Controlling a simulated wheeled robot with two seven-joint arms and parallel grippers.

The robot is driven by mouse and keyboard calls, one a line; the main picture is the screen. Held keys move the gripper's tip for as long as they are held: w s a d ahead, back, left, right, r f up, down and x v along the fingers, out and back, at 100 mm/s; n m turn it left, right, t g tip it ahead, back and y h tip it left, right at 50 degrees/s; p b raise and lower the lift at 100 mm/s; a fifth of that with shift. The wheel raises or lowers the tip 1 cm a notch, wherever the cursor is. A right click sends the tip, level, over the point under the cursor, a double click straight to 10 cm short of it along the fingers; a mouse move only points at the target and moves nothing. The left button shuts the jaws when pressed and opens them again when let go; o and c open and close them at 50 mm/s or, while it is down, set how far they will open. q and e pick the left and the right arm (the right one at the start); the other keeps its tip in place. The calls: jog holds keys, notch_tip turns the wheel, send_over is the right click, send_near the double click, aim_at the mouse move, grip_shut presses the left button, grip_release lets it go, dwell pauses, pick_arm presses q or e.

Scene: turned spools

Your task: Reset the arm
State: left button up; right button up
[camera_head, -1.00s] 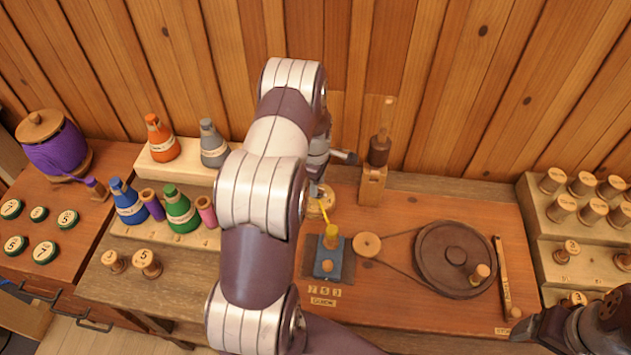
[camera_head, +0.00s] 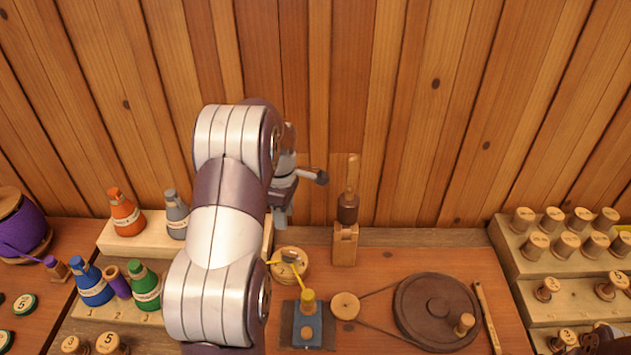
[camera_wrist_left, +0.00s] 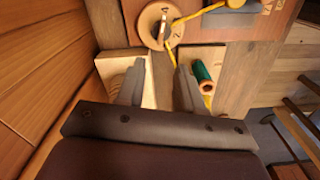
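My left arm comes in from the left in the head view. Its gripper (camera_head: 281,215) hangs above and behind a round numbered wooden spool (camera_head: 290,263) and is clear of it. In the left wrist view the two grey fingers (camera_wrist_left: 160,66) are apart with nothing held between them. The spool (camera_wrist_left: 152,26) lies beyond the fingertips, with yellow thread across it. The thread runs to a yellow-topped piece (camera_head: 308,302) on a dark block. Only a dark bit of what may be my right arm shows at the bottom right corner; its fingers are hidden.
An upright wooden-handled tool (camera_head: 348,205) stands in a block right of my gripper. A dark wheel (camera_head: 437,312) with a cord is on the bench. Coloured cone bobbins (camera_head: 126,212) stand left, tiered spools right. A plank wall (camera_head: 400,100) closes the back.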

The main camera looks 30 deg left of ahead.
pick_arm(q)
jog(key=s+d+r+m, duration=0.1)
jog(key=s+d+m, duration=0.6)
jog(key=d+m, duration=0.3)
jog(key=s+d+r+m+t, duration=0.1)
jog(key=s+d+m, duration=0.6)
jog(key=d+m, duration=0.2)
jog(key=shift+s+d+r+m, duration=0.3)
jog(key=shift+s+d+m, duration=0.1)
jog(key=shift+m, duration=0.7)
